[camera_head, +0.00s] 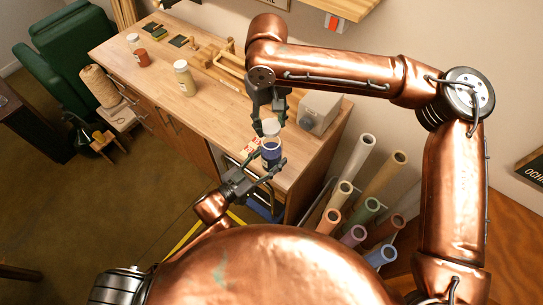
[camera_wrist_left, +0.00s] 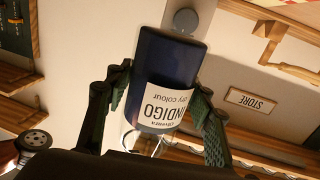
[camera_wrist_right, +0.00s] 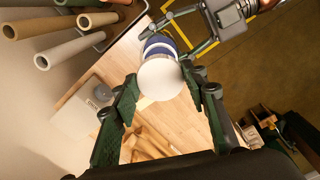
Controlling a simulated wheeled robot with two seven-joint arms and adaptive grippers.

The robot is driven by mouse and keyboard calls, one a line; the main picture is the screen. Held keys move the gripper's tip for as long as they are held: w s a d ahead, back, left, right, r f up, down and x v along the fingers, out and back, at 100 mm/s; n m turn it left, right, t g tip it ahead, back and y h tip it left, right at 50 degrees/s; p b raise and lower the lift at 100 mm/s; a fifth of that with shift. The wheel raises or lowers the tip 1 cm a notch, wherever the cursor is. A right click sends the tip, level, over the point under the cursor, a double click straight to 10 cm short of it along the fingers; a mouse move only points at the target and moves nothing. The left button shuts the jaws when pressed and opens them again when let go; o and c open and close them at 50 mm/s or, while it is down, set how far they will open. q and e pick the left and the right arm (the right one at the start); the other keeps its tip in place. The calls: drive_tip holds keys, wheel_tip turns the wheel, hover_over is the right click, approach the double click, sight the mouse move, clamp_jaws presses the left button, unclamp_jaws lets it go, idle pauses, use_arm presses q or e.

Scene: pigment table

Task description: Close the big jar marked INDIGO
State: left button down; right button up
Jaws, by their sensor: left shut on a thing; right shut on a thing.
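The big INDIGO jar (camera_head: 271,154), filled dark blue, is between the fingers of my left gripper (camera_head: 262,174), which is shut on it near the front edge of the table. In the left wrist view the jar (camera_wrist_left: 168,72) shows its white label reading INDIGO, and a clear glass neck. A white lid (camera_head: 271,127) is right above the jar's mouth. My right gripper (camera_head: 272,112) comes from above and is shut on the lid. I cannot tell whether the lid touches the rim.
A jar with yellowish contents (camera_head: 184,78) and a red-brown jar (camera_head: 142,57) stand farther left on the wooden table (camera_head: 215,100). A grey box (camera_head: 318,112) is to the right of my right gripper. Coloured paper rolls (camera_head: 364,211) stand upright beside the table's right end.

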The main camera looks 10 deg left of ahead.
sight(271, 153)
drive_tip(key=shift+f, duration=1.05)
drive_tip(key=shift+d, duration=0.1)
drive_tip(key=shift+f, duration=0.85)
drive_tip(key=shift+f, duration=0.6)
drive_tip(key=m, duration=1.2)
drive_tip(key=shift+m, duration=0.4)
drive_tip(key=m, duration=0.5)
drive_tip(key=shift+m, duration=0.3)
drive_tip(key=m, duration=0.4)
drive_tip(key=shift+a, duration=0.2)
